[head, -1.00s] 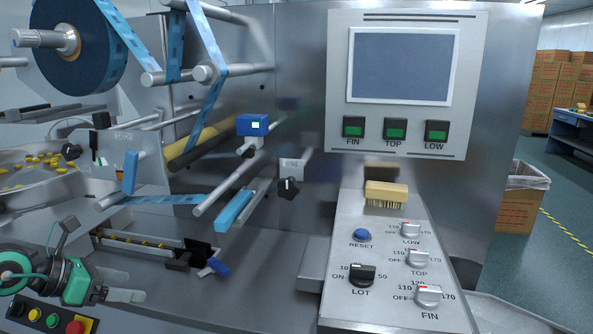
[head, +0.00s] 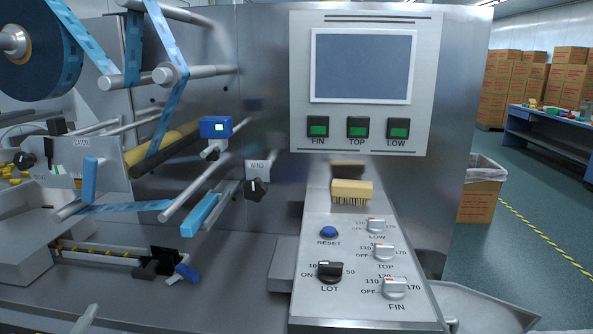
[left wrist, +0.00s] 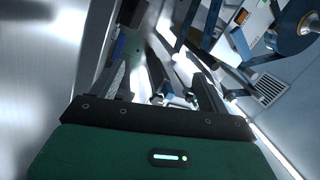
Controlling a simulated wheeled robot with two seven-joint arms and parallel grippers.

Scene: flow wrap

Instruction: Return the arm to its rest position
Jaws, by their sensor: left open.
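My left gripper (left wrist: 163,88) shows in the left wrist view. Its green housing fills the bottom and its dark fingers stand apart with nothing seen between them. In the head view my left arm is out of the picture, apart from a small pale piece at the bottom left edge that I cannot identify for sure. My right gripper cannot be made out in either view.
The wrapping machine's control panel (head: 310,245) with knobs stands at centre, a brush (head: 351,190) at its top. A screen (head: 362,65) is above. Blue film roll (head: 45,50) and rollers are at left. A bin (head: 480,195) and open floor lie right.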

